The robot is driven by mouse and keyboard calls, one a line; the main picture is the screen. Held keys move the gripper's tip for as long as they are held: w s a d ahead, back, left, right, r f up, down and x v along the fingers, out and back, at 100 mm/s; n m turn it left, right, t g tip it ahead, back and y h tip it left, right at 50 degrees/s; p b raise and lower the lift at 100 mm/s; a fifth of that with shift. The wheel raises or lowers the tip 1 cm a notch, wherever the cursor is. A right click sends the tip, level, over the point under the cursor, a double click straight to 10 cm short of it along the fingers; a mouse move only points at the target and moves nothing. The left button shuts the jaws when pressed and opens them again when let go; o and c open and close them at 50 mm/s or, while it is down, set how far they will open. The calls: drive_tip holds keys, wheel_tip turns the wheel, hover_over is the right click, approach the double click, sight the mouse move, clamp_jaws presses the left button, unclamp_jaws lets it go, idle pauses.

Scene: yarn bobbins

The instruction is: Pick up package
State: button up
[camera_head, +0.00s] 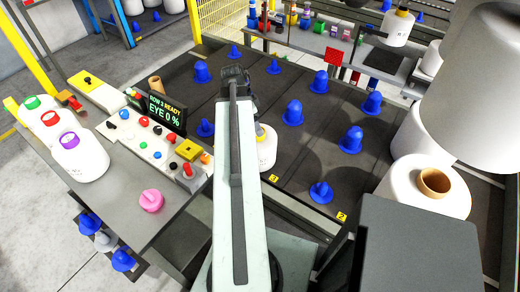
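My arm stretches away from me up the middle of the view. My gripper (236,76) is the dark end piece over the dark deck (335,110) with blue pegs; its fingers are hidden, so I cannot tell whether it is open. A white yarn package (266,153) stands on the deck just right of my arm and is partly covered by it. Larger white packages stand at the right, one with a brown core tube (434,182). Which of these is the task's package I cannot tell. White bottle-shaped packages with coloured tops (80,158) stand at the left.
A pink knob-like piece (151,201) sits on the grey table (130,190). Several blue pegs (352,138) rise from the deck. A shelf with small coloured items (300,35) runs behind.

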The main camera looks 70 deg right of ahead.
sight(258, 146)
drive_tip(key=b+x, duration=0.5)
drive_tip(key=shift+s+f, duration=0.1)
drive_tip(key=shift+f, duration=0.15)
drive_tip(key=shift+r, duration=0.2)
clamp_jaws()
